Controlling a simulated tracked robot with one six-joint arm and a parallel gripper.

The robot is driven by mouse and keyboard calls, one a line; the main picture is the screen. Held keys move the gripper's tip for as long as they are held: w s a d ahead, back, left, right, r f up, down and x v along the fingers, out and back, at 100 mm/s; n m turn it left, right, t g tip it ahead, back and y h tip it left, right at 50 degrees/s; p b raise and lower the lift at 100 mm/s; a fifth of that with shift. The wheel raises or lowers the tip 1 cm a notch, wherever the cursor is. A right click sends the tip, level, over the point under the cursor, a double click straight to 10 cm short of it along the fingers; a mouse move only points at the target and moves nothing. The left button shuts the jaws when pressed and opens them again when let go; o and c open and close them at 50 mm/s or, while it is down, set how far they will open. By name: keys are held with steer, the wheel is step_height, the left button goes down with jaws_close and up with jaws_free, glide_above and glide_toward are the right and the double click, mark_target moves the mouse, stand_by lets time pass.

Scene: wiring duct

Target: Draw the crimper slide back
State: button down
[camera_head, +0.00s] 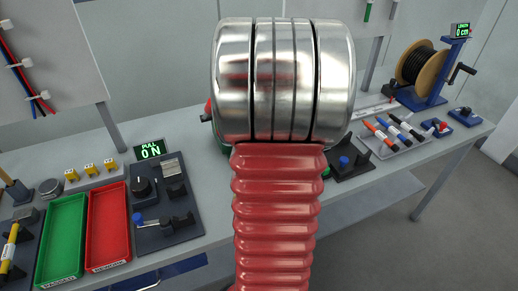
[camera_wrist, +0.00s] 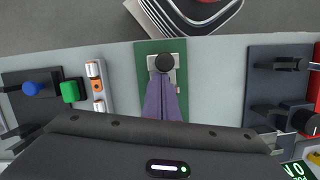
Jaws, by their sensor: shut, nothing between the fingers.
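In the wrist view a green plate (camera_wrist: 146,88) carries a metal piece with a round black knob (camera_wrist: 165,60), which looks like the crimper slide. My gripper (camera_wrist: 166,80) shows as two purple tapered fingers, shut together and empty. Their tips lie just below the knob in the picture, over the metal piece. I cannot tell whether they touch it. The fingers hide part of the plate. In the head view my arm covers the middle of the bench, so the gripper and knob are hidden there.
In the wrist view a green button (camera_wrist: 71,92) and an orange-and-white part (camera_wrist: 97,85) are left of the plate. A dark panel with levers (camera_wrist: 285,64) is on the right. In the head view a green tray (camera_head: 62,240) and red tray (camera_head: 108,228) lie left.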

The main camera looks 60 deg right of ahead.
steer(key=shift+s+a, duration=0.6)
steer(key=shift+s, duration=0.2)
steer(key=shift+s+a, duration=0.55)
steer(key=shift+s, duration=0.25)
steer(key=shift+f, duration=0.1)
steer(key=shift+w+d, duration=0.25)
steer(key=shift+d, duration=0.05)
steer(key=w+d+r, duration=0.4)
steer(key=r, duration=0.5)
steer(key=shift+d+r, duration=0.3)
steer(key=shift+r, duration=0.1)
steer(key=shift+w, duration=0.15)
